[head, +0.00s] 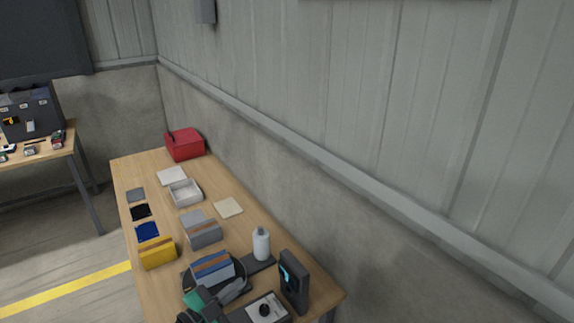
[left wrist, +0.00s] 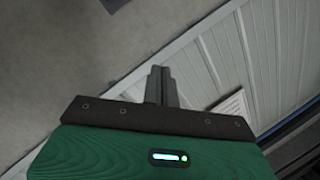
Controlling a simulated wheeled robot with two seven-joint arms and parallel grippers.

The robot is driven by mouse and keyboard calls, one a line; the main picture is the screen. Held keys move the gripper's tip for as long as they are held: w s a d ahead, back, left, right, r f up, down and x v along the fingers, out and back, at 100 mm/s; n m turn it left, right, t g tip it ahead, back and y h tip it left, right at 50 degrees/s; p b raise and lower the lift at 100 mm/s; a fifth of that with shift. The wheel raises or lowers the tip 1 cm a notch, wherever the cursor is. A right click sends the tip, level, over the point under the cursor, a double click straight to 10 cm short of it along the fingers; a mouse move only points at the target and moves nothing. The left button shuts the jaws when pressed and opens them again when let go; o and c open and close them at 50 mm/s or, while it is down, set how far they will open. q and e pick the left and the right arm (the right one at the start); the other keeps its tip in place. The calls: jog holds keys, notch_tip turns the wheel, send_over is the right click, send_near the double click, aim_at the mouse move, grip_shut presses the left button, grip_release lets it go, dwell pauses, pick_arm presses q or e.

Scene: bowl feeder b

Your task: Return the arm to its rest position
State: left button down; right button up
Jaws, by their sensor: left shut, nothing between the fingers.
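My left gripper (head: 238,286) is low in the head view, over the near end of the wooden table, by a dark round bowl-like part (head: 244,292). Its green housing shows at its left. In the left wrist view my left gripper (left wrist: 161,72) has its two dark fingers together, with nothing held. I cannot tell how high the gripper is above the table. My right gripper is not in view.
On the wooden table (head: 150,177) stand a blue bin (head: 212,268), a grey bin (head: 205,235), a yellow bin (head: 158,252), a white bottle (head: 261,244), a dark upright device (head: 294,282), a knob box (head: 265,308) and a red box (head: 185,145). The wall runs along the right.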

pick_arm(q)
jog(key=s+a+r+n+t+y, duration=0.2)
jog(key=a+r+n+t+y, duration=0.3)
jog(key=a+n+y, duration=0.5)
jog(key=s+a+f+n+g+y, duration=0.3)
jog(key=s+a+f+n+y, duration=0.2)
jog(key=f+n+y, duration=0.1)
jog(key=s+d+f+g+h, duration=0.1)
jog(key=s+d+f+g, duration=0.2)
jog(key=s, duration=0.4)
jog(key=s+f+m+g+h, duration=0.1)
jog(key=s+f+g+h, duration=0.1)
jog(key=s+f+g, duration=0.3)
jog(key=s+d+f+g+h, duration=0.15)
jog(key=s+g, duration=0.25)
jog(key=s, duration=0.4)
notch_tip(320, 180, down, 35)
jog(key=s+g+b, duration=0.1)
jog(key=s+g, duration=0.1)
jog(key=s+a+f+b, duration=0.1)
jog(key=s+a+f, duration=0.2)
jog(key=s+f, duration=1.5)
jog(key=shift+s+f+m+g, duration=0.2)
jog(key=shift+f+m+g, duration=0.05)
jog(key=shift+m+g, duration=0.15)
